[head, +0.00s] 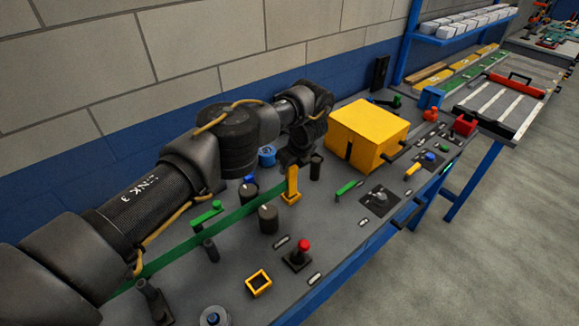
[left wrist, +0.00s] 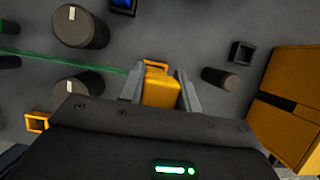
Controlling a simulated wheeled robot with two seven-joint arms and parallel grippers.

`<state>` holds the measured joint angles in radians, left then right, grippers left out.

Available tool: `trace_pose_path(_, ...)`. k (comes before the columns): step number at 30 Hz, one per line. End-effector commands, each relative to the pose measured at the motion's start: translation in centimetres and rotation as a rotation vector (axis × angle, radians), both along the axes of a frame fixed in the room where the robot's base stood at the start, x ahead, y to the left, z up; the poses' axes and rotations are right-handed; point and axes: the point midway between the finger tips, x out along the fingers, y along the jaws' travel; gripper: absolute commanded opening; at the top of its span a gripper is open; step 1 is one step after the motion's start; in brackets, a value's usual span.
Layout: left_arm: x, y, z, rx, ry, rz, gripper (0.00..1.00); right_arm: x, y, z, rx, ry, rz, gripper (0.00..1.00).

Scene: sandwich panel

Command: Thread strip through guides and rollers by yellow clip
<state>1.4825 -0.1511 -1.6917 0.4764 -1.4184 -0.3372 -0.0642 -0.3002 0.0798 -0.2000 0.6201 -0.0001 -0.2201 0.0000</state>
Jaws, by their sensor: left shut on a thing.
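The yellow clip (head: 291,186) is upright at the right end of the green strip (head: 235,217). My left gripper (head: 293,160) is shut on it from above; in the left wrist view its fingers (left wrist: 160,95) stand on either side of the clip (left wrist: 160,90). The strip (left wrist: 75,62) runs left from the clip, between two dark rollers, one (left wrist: 80,27) on each side. In the head view the near roller (head: 268,219) and far roller (head: 249,194) show too. Dark guide posts (head: 210,249) stand along the strip; its left end is hidden by my arm.
A large yellow box (head: 368,134) with a dark slot stands right of the clip, with a dark post (head: 316,166) between them. A red button (head: 302,246), a yellow square frame (head: 259,282) and a green lever (head: 207,214) are on the panel. A wall runs behind.

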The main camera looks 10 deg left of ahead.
Motion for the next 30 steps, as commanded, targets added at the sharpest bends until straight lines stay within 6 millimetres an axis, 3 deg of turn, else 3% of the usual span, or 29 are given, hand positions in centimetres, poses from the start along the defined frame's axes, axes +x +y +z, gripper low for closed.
trace_pose_path(30,0.0,-0.1,1.3,0.000,0.000,0.000,0.07,0.0,0.0,0.7,0.000,0.000,0.000,0.98)
